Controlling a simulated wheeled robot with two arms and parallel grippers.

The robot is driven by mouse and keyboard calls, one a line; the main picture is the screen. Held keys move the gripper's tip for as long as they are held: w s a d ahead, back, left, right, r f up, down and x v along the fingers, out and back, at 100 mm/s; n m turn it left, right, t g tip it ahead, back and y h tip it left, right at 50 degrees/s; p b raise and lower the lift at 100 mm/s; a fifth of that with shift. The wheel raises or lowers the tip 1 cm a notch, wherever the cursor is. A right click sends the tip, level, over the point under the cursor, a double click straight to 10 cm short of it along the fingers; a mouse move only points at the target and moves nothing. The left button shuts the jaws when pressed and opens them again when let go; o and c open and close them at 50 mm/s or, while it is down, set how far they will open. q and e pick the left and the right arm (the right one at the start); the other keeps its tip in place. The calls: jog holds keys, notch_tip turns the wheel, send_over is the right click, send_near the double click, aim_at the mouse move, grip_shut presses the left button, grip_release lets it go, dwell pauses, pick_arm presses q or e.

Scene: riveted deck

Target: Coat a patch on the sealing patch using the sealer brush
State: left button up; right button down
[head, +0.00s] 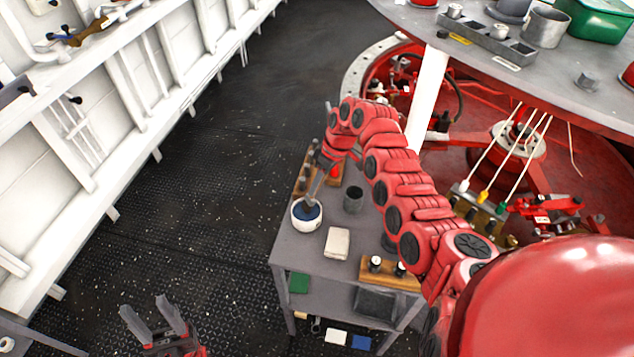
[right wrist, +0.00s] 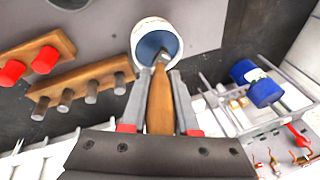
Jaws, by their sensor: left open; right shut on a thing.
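My right gripper (head: 318,172) is shut on the wooden handle of the sealer brush (right wrist: 160,100), which points down at a white pot (head: 306,224) with dark blue contents. The pot also shows in the right wrist view (right wrist: 139,34). The brush's lower end overlaps the blue; I cannot tell how deep it reaches. A cream rectangular pad (head: 337,242), possibly the sealing patch, lies flat on the grey table beside the pot. No blue shows on it. My left gripper (head: 152,318) is open and empty above the dark floor, left of the table.
A dark cup (head: 353,200) stands behind the pad. A wooden rack (head: 390,274) with white-topped pieces sits at the grey table's (head: 287,252) front right. Another wooden rack (right wrist: 95,80) with pegs is near the pot. A round upper table (head: 470,65) overhangs behind my right arm.

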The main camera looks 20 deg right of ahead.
jog(key=shift+f+b, duration=0.35)
jog(key=shift+f, duration=0.1)
dwell(0.9)
jog(key=shift+s+f+b, duration=0.1)
jog(key=shift+b, duration=0.25)
dwell(1.4)
jog(key=shift+r, duration=0.75)
jog(key=shift+r+p, duration=0.4)
jog(key=shift+r, duration=2.4)
jog(key=shift+f, duration=0.1)
